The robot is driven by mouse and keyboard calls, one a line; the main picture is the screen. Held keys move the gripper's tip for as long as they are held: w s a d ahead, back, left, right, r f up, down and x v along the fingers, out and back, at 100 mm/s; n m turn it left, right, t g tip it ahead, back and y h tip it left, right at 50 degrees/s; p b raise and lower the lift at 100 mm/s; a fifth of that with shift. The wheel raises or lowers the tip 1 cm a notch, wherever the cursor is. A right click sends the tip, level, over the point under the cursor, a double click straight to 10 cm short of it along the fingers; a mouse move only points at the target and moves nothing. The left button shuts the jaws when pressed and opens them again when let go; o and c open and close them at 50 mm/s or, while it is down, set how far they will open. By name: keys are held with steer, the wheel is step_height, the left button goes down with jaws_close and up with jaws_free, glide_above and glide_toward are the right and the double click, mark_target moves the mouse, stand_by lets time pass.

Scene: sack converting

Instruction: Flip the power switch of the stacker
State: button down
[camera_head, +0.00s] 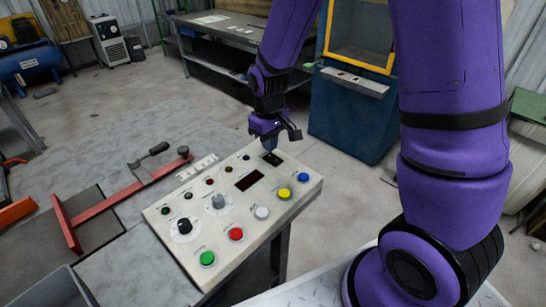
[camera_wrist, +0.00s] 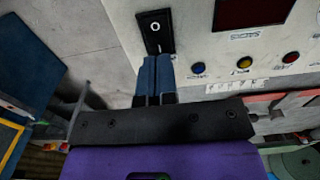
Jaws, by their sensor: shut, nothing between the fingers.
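The stacker's control box (camera_head: 222,243) is a pale panel with knobs, coloured buttons and a dark red display. The switch (camera_head: 272,158) also shows near the box's far edge in the head view, partly covered by my gripper. My gripper (camera_head: 265,151) is shut and empty, pointing down at the switch. In the wrist view its blue fingers (camera_wrist: 156,72) end right at the switch's near edge. I cannot tell whether they touch it.
A blue button (camera_head: 304,178), yellow button (camera_head: 284,193) and display (camera_head: 249,180) lie close to the switch. A blue cabinet (camera_head: 350,118) stands behind the box. A red-framed tool (camera_head: 110,203) lies to the left. Open floor lies beyond the box.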

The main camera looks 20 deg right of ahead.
mark_target(269, 155)
steer(key=shift+f, duration=1.2)
stand_by(0.7)
steer(key=shift+r, duration=3.5)
steer(key=shift+r, duration=0.3)
steer(key=s+d+r+m+t, duration=0.1)
steer(key=s+d+r, duration=0.1)
steer(key=s+r, duration=0.35)
steer(key=s+d+r+m+t, duration=0.1)
steer(key=s+d+r, duration=0.1)
steer(key=r, duration=0.6)
steer(key=s+d+r+m+t, duration=0.1)
steer(key=s+r, duration=0.3)
steer(key=s, duration=0.3)
steer(key=s+d+r+m+t, duration=0.1)
steer(key=s+d+r+t, duration=0.1)
steer(key=s, duration=0.5)
steer(key=shift+v, duration=0.95)
